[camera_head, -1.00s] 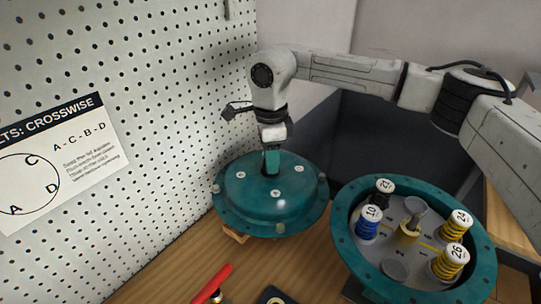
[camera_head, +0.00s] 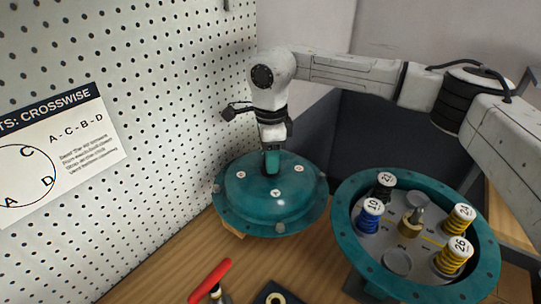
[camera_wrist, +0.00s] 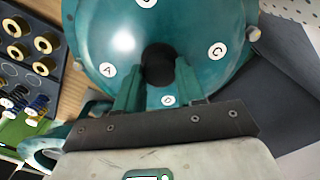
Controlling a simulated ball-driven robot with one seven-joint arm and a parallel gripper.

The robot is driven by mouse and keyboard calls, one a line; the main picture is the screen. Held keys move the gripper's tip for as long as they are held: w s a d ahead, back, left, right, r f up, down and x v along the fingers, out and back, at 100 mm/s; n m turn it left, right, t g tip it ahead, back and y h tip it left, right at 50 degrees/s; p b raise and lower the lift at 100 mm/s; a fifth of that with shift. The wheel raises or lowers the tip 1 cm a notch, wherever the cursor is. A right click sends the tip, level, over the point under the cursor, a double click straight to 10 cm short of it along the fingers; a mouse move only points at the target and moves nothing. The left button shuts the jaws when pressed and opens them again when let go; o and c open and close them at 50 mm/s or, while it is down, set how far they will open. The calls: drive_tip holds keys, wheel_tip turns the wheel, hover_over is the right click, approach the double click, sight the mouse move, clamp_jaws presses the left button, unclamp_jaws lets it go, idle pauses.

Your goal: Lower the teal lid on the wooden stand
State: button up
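The round teal lid (camera_head: 245,205) is a dome with a flat flange and white lettered dots; it looks about level beside the pegboard. In the wrist view the lid (camera_wrist: 105,45) fills the upper middle. My gripper (camera_head: 272,163) points down over its centre. In the wrist view my gripper's teal fingers (camera_wrist: 158,80) flank the dark central knob (camera_wrist: 158,62) and appear closed against it. Only a small corner of the wooden stand (camera_head: 231,230) shows under the lid's front left; I cannot tell whether lid and stand touch.
The open teal housing (camera_head: 345,240) with several numbered springs stands close on the lid's right. A red-handled tool (camera_head: 210,283) and a dark tray (camera_head: 275,296) lie in front. The pegboard (camera_head: 150,50) rises close on the left. Bare bench (camera_head: 165,265) shows in the front left.

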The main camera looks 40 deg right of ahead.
drive_tip(key=o, duration=0.5)
wheel_tip(320, 180, up, 11)
drive_tip(key=b, duration=0.1)
idle(0.4)
drive_tip(key=shift+f, duration=0.15)
idle(0.4)
